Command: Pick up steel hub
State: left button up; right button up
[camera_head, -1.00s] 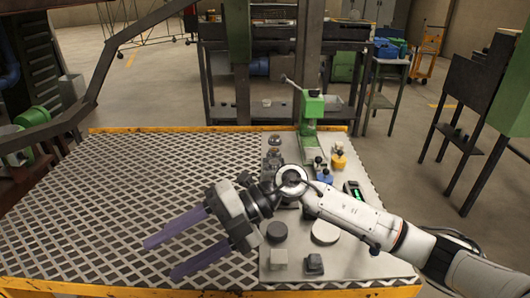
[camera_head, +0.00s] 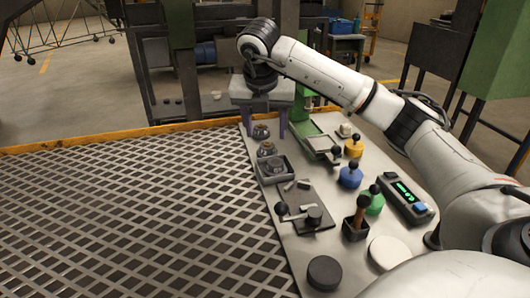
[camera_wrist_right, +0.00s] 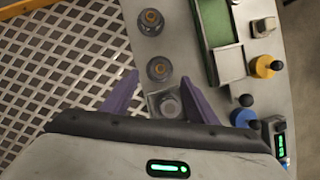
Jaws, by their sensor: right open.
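Two round, dark metal hub-like parts stand in a line on the grey plate. The far one (camera_head: 261,132) and the near one (camera_head: 267,149) also show in the right wrist view, as the far part (camera_wrist_right: 150,22) and the near part (camera_wrist_right: 159,69). I cannot tell for certain which is the steel hub. A third round grey part (camera_wrist_right: 169,105) sits in a square tray (camera_head: 290,174) just nearer. My right gripper (camera_wrist_right: 160,76) is open and empty, its purple fingers pointing down; in the wrist view its tips lie either side of the near part. My left gripper is out of view.
The grey plate (camera_head: 300,250) also holds a lever fixture (camera_head: 305,214), blue (camera_head: 350,177), yellow (camera_head: 354,149) and green (camera_head: 371,203) knobbed pieces, a digital meter (camera_head: 406,199) and a black disc (camera_head: 324,273). A green stand is right of the gripper. The grating (camera_head: 130,220) at left is clear.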

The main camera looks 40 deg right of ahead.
aim_at(267, 143)
jog(key=b+x, duration=0.1)
jog(key=x, duration=0.4)
jog(key=shift+w+d+f, duration=0.15)
jog(key=shift+d+f, duration=0.05)
jog(key=shift+f, duration=0.1)
jog(key=shift+r, duration=0.1)
grip_shut()
